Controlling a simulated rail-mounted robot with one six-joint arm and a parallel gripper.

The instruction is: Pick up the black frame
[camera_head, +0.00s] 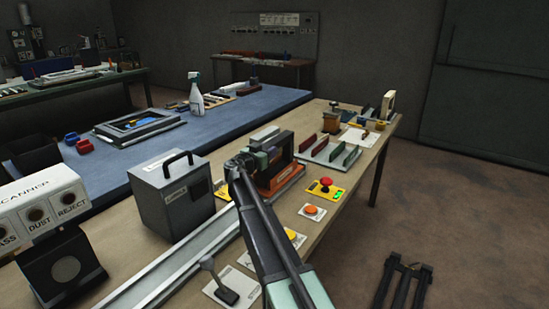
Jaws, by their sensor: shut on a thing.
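My gripper (252,160) is at the orange-based fixture (281,181) in the middle of the long table, in the head view. It is shut on what looks like the black frame (283,149), a dark upright piece at the fixture. The fingers are small, and my arm partly hides the contact. I cannot tell whether the piece still rests in the fixture. A rack (333,155) to the right holds upright dark red and green plates.
A grey box with a black handle (174,190) stands left of my arm. A red button (326,182), orange buttons and a lever (222,287) line the front. A flat dark frame-like tray (138,126) and a spray bottle (197,100) are on the blue surface.

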